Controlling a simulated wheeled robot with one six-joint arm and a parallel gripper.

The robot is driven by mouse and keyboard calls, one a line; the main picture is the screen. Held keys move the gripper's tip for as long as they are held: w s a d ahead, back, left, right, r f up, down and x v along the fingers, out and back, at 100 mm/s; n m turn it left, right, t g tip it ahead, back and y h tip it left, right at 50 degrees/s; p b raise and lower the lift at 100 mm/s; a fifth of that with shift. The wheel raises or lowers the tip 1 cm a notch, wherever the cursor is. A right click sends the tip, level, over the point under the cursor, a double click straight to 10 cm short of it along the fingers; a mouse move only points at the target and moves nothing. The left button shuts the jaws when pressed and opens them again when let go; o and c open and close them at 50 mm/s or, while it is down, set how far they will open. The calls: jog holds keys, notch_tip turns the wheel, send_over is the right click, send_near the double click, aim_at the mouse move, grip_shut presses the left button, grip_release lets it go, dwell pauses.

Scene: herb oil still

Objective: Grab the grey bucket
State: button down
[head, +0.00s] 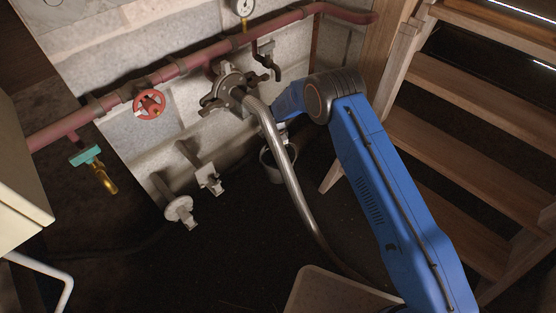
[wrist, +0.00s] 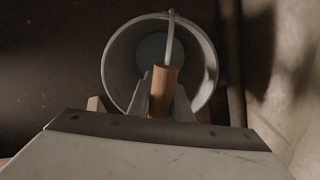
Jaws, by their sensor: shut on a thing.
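The grey bucket (wrist: 120,62) is in the middle of the wrist view, seen from above into its open mouth. Its thin bail handle crosses the mouth and carries a brown wooden grip (wrist: 165,78). My gripper (wrist: 161,92) is shut on this wooden grip, with a finger on each side. In the head view the bucket (head: 268,170) is low by the wall, below the end of my blue arm. A bent metal pipe partly hides it there. My fingers cannot be made out clearly in the head view. Whether the bucket touches the floor cannot be told.
The bent metal pipe (head: 285,165) runs down in front of the bucket. A red pipe with a red valve wheel (head: 149,104) crosses the wall. Wall taps (head: 180,209) stand at left. Wooden stairs (head: 470,150) rise at right. A pale bin edge (head: 310,285) lies low centre.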

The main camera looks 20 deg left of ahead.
jog(key=shift+r, duration=0.25)
